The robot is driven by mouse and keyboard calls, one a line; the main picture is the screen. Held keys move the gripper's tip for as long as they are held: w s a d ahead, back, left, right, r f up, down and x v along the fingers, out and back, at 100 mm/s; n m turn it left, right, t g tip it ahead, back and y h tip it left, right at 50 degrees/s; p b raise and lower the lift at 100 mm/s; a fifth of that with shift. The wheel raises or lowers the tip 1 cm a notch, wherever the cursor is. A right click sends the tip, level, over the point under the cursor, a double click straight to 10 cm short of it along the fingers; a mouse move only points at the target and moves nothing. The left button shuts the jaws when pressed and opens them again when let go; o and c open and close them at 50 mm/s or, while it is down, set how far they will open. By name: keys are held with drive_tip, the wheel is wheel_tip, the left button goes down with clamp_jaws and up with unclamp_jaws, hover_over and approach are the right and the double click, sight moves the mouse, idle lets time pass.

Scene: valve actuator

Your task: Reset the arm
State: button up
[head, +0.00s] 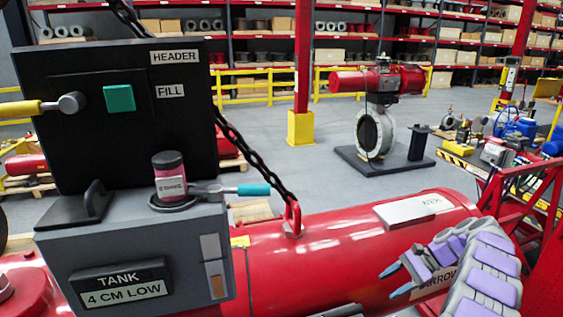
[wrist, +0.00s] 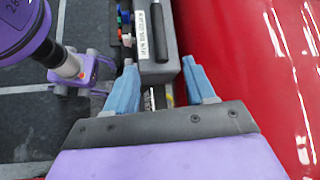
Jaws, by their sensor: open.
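My gripper (head: 394,281) is at the lower right of the head view, with its blue fingertips spread apart and pointing left. It is in front of the large red cylinder (head: 330,255). My arm's purple and grey links show behind it. In the wrist view, the two blue fingers (wrist: 160,78) are open, with nothing held between them. A grey box with a white label (wrist: 143,35) lies beyond and partly between the fingertips; I cannot tell whether they touch it. A red curved surface (wrist: 240,60) fills the right side.
A black panel (head: 115,150) marked HEADER and FILL has a green button (head: 119,98). Below it, a grey box (head: 190,250) reads TANK 4 CM LOW. A labelled canister (head: 171,178) and teal-handled tool (head: 250,189) sit on top. A chain (head: 255,155) meets the cylinder. A red frame stands right.

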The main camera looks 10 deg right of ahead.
drive_tip(key=s+a+r+n+g+h+b, duration=0.1)
drive_tip(key=s+a+r+n+h+b, duration=0.2)
drive_tip(key=s+a, duration=0.5)
drive_tip(key=s+a+r+n+g+h+b, duration=0.15)
drive_tip(key=s+a+r+n, duration=0.35)
drive_tip(key=a, duration=0.8)
drive_tip(key=s+a+f+n+h+b, duration=0.1)
drive_tip(key=s+f+n+h+b, duration=0.1)
drive_tip(key=s, duration=1.1)
drive_tip(key=s+a+f+n+h+b, duration=0.2)
drive_tip(key=s+f+n+h+b, duration=0.1)
drive_tip(key=s, duration=1)
drive_tip(key=shift+a+f+n+h, duration=0.25)
drive_tip(key=shift+f+n+h, duration=0.1)
drive_tip(key=shift+f+n, duration=0.3)
drive_tip(key=shift+t, duration=0.25)
